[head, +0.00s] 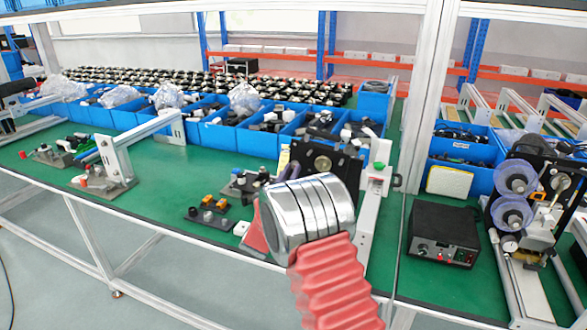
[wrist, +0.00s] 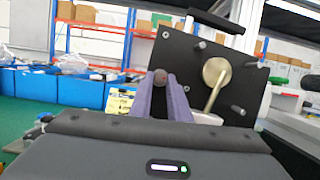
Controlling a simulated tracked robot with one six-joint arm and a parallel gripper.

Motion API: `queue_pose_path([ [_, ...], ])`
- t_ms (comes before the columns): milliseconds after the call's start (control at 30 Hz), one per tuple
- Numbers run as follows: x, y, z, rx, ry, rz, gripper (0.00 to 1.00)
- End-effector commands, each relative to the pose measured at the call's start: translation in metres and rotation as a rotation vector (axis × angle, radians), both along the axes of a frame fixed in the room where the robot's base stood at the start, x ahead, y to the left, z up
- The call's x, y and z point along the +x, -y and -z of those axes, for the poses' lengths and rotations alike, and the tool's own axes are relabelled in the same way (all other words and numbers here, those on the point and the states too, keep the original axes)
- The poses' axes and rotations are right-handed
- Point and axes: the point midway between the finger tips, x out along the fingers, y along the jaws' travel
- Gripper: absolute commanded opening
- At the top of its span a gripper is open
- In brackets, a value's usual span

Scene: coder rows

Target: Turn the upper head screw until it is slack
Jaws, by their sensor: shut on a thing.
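In the wrist view, the two purple fingers of my gripper (wrist: 162,92) are closed around a small dark round-ended screw (wrist: 160,78), at the left side of a tilted black plate (wrist: 205,65). I cannot tell how tight or slack it is. The plate also carries a brass disc (wrist: 216,72) with a rod, and several other small pegs.
Blue bins (head: 262,139) full of parts line the back of the green bench (head: 170,205). A black box (head: 443,232) and a machine with clear reels (head: 515,195) are farther right. The bench's left-centre is partly clear.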

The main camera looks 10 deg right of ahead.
Motion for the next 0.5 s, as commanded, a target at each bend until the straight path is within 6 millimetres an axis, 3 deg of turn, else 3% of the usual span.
queue_pose_path([
  [500, -0.0027, 0.0032, -0.0024, -0.342, -0.232, 0.003, 0.0],
])
